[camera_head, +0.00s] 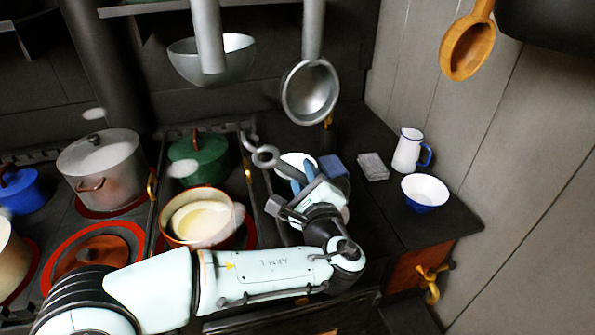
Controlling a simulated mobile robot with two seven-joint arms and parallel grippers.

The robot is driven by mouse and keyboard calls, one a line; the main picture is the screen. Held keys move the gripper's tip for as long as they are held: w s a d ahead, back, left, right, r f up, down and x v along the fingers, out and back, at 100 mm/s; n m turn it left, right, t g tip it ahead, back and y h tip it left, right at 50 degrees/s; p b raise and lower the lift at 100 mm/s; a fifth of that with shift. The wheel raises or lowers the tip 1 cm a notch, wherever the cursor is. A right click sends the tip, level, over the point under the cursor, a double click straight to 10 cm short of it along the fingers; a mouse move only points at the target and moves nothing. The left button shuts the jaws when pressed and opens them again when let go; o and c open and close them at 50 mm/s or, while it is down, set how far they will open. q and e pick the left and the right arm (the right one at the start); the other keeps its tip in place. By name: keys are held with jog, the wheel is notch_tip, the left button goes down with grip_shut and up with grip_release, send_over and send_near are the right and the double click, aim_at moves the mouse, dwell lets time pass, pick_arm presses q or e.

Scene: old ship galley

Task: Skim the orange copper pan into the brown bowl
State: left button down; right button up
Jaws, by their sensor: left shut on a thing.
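The orange copper pan (167,232) stands on the stove left of my gripper, with pale cream-coloured contents inside its rim. My left gripper (294,194) is to the right of the pan, above the dark top. It is shut on a grey metal utensil (265,157), whose hooked end points up and left. I cannot make out a brown bowl; the gripper and forearm cover part of the top. My right gripper is not in view.
A green pot (205,157), a large grey lidded pot (103,170) and a blue pot (22,190) stand on the stove. Two metal ladles (205,62) (311,92) hang in front. A white jug (407,151) and blue-white bowl (425,190) stand at right.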

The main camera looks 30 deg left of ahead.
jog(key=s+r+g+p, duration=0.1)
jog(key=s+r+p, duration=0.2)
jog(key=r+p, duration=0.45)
pick_arm(q)
jog(key=w+d+r+m+p, duration=0.4)
jog(key=w+d+m+p, duration=0.2)
jog(key=m+p, duration=0.3)
jog(key=shift+w+r, duration=0.35)
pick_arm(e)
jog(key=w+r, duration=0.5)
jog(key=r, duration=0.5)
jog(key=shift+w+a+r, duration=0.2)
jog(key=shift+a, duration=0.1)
pick_arm(q)
jog(key=shift+s, duration=0.1)
